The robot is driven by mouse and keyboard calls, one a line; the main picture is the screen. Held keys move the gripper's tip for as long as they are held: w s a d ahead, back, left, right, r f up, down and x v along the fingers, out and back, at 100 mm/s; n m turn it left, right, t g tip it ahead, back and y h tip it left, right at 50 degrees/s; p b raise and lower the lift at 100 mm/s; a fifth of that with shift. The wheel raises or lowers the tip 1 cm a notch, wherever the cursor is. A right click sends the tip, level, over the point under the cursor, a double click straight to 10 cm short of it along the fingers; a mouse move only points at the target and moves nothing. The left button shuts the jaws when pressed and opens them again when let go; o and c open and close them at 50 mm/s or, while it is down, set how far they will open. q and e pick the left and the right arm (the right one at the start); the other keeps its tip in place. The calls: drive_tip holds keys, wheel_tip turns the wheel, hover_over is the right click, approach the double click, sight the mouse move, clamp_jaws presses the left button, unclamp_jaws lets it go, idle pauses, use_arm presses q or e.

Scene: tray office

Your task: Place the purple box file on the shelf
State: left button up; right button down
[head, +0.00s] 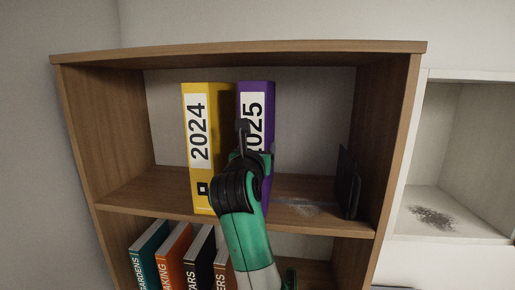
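The purple box file (257,88) stands upright on the upper shelf of the wooden bookcase (240,47), just right of a yellow box file (222,150). Its label reads "2025", with the first digit hidden. My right gripper (243,128) is in front of the purple file's spine, at the end of the green arm that comes up from the bottom. The wrist hides the lower left part of the file. I cannot tell whether the fingers are open, shut or touching the file. My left gripper is not in view.
A dark bookend (347,183) stands at the right of the upper shelf (300,188), with free room between it and the purple file. Several books (172,256) stand on the lower shelf. A white shelf unit (455,190) is at the right.

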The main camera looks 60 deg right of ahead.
sight(260, 141)
unclamp_jaws()
drive_tip(key=shift+f, duration=0.1)
drive_tip(key=b+v, duration=0.4)
drive_tip(key=v, duration=0.8)
